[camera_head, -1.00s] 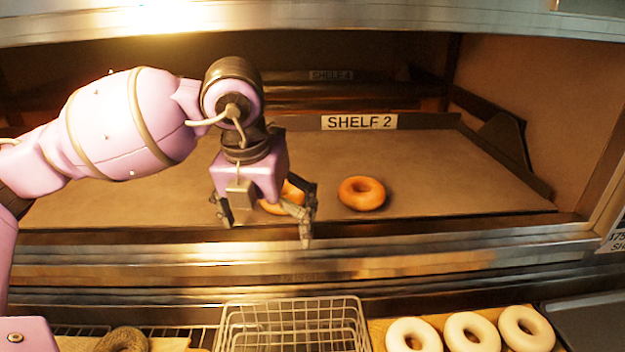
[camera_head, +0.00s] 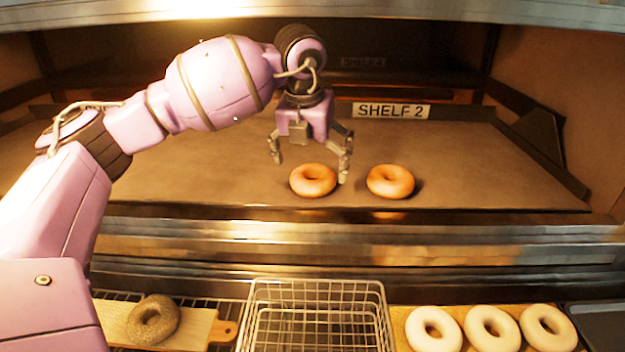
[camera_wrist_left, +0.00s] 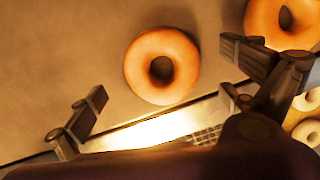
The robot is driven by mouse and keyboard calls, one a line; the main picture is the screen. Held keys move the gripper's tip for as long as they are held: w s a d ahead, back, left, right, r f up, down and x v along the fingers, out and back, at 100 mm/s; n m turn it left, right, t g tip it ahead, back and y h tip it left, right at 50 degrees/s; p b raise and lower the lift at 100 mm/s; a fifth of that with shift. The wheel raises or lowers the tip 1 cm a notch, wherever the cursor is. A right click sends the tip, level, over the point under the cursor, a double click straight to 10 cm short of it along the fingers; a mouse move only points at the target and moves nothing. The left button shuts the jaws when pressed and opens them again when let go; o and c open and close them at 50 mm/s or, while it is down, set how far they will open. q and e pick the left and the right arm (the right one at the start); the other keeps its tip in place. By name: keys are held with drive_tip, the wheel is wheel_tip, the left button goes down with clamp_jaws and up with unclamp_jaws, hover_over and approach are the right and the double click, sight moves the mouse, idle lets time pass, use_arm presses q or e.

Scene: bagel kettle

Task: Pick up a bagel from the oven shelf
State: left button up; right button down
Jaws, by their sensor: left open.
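Two golden-brown bagels lie flat on the oven shelf (camera_head: 200,180), which carries a "SHELF 2" label. The left bagel (camera_head: 313,180) is just below and in front of my left gripper (camera_head: 310,168). The right bagel (camera_head: 390,181) lies a little to its right, apart from it. My left gripper is open and empty, with its fingers pointing down. In the left wrist view the left bagel (camera_wrist_left: 162,66) sits between and beyond the two spread fingers, apart from both. The right bagel (camera_wrist_left: 285,20) is partly cut off behind the right finger. My right gripper is not in view.
The oven's metal front edge (camera_head: 400,245) runs below the shelf. In front stand an empty wire basket (camera_head: 318,290), a seeded bagel (camera_head: 153,320) on a wooden board (camera_head: 195,325), and three pale bagels (camera_head: 492,328) at right. The shelf's left side is clear.

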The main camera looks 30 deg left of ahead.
use_arm(q)
drive_tip(key=x, duration=0.3)
drive_tip(key=shift+s, duration=0.1)
drive_tip(key=c, duration=1.2)
drive_tip(key=shift+c, duration=0.3)
drive_tip(key=shift+r, duration=0.15)
